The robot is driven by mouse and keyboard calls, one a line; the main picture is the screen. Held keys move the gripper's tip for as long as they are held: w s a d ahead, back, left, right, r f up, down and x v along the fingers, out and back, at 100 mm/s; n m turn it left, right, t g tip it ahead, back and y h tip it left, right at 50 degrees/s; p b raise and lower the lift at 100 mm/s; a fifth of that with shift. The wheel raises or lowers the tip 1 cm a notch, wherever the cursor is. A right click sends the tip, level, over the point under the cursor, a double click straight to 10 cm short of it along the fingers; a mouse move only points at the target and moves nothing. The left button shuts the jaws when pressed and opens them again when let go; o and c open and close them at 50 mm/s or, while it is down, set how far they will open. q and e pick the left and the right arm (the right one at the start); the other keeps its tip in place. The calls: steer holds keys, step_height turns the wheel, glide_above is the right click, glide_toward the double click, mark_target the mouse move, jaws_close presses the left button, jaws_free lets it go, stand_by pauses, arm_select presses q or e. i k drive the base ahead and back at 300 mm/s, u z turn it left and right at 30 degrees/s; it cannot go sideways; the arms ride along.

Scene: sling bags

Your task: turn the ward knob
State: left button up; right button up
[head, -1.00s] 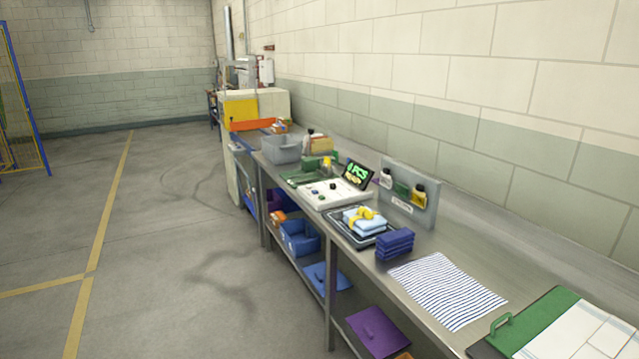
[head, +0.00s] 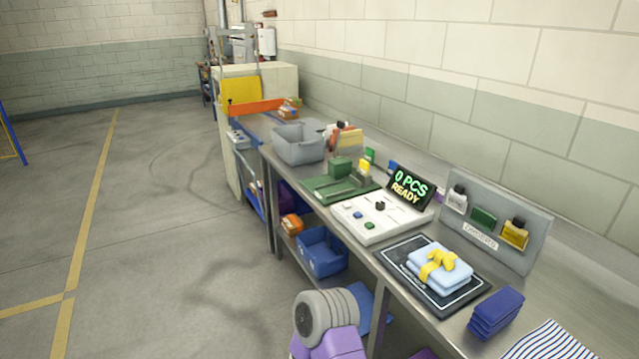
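A white control panel (head: 383,219) stands on the metal bench, with a display reading "0 PCS READY" (head: 410,189) at its back. A small black knob (head: 380,206) sits on the panel, and I take it for the ward knob; its pointing direction is too small to tell. A blue button (head: 358,215) and a green button (head: 369,225) are near it. A grey and purple link of one of my arms shows at the bottom edge, below and in front of the bench. Neither gripper is in view.
Right of the panel, a dark mat (head: 396,263) holds folded blue cloth with a yellow band (head: 438,264). Dark blue folded pieces (head: 496,313) lie nearer. A green tray (head: 325,188) and a grey bin (head: 298,143) stand left. A grey caddy board (head: 490,220) stands behind.

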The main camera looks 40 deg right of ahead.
mark_target(381, 206)
steer(key=z, duration=0.45)
steer(key=i, duration=1.55)
steer(key=z, duration=1.1)
